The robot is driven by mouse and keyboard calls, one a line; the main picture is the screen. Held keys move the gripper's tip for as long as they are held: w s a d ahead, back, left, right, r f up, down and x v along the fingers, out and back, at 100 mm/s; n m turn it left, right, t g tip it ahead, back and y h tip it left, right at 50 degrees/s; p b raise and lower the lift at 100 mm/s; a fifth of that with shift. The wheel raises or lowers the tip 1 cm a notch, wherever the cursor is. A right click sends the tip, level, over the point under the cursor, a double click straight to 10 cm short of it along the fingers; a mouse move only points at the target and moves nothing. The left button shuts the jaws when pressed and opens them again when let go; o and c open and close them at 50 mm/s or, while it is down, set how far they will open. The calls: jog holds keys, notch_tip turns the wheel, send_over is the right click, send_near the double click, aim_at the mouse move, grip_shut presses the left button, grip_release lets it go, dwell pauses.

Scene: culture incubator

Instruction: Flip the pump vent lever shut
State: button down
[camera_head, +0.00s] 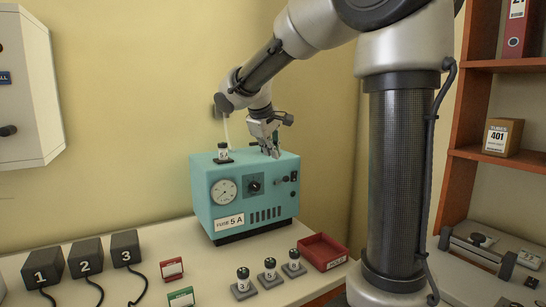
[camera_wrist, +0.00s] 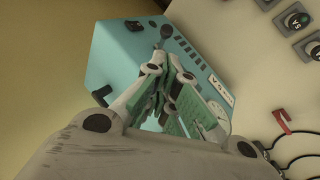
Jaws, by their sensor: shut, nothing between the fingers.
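The pump is a teal box (camera_head: 243,190) on the bench, with a round gauge (camera_head: 224,191), a dark dial (camera_head: 254,185) and a "FUSE 5 A" label on its front. My gripper (camera_head: 274,153) points down at the right part of the box's top, shut and empty. In the wrist view my gripper (camera_wrist: 168,75) covers part of the teal box (camera_wrist: 120,62). A dark round-ended piece on a thin stalk (camera_wrist: 166,31) shows just beyond the fingers and may be the vent lever. I cannot tell its position or whether the fingers touch it.
Black numbered blocks (camera_head: 84,256), three small fuses (camera_head: 269,270), red and green cards and a red tray (camera_head: 323,251) are on the bench. A shelf (camera_head: 482,155) stands at right.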

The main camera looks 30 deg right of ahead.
aim_at(282, 181)
jog(key=x, duration=0.8)
jog(key=shift+f, duration=0.2)
jog(key=shift+f, duration=0.1)
